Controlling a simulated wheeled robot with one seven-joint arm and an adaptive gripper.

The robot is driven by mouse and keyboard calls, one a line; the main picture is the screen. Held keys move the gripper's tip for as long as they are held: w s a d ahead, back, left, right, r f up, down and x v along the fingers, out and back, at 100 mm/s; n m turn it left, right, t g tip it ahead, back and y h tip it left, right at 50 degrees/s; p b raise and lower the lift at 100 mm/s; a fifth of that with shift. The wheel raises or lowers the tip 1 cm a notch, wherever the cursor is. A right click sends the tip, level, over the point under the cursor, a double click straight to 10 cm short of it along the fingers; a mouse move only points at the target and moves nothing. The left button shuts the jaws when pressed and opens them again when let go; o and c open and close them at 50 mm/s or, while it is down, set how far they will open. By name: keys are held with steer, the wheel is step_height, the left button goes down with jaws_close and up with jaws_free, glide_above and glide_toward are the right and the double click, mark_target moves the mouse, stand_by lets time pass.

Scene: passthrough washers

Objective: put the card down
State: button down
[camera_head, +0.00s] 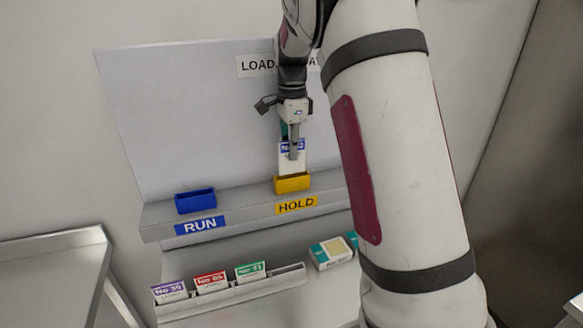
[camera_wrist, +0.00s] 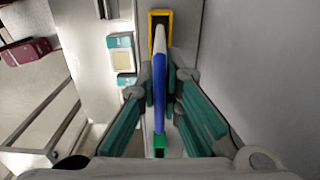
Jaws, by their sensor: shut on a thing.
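A white card with a blue header (camera_head: 290,164) stands upright above the yellow holder (camera_head: 292,184) on the shelf, over the HOLD label (camera_head: 297,205). My gripper (camera_head: 291,146) is shut on the card's upper part. In the wrist view the card (camera_wrist: 159,85) shows edge-on between the fingers of my gripper (camera_wrist: 159,88). Its far end reaches the yellow holder (camera_wrist: 153,14). I cannot tell how deep its lower edge sits in the holder.
A blue holder (camera_head: 196,201) stands at left over the RUN label (camera_head: 200,225). Below, a rack (camera_head: 232,295) holds purple, red and green headed cards. A teal and white box (camera_head: 333,251) lies right of it. A back panel (camera_head: 185,120) rises behind the shelf.

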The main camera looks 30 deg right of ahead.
mark_target(292, 173)
steer(key=shift+f+p, duration=0.35)
steer(key=shift+f, duration=2.1)
steer(key=shift+f, duration=0.15)
steer(key=c, duration=1.8)
jaws_free()
steer(key=shift+o, duration=0.2)
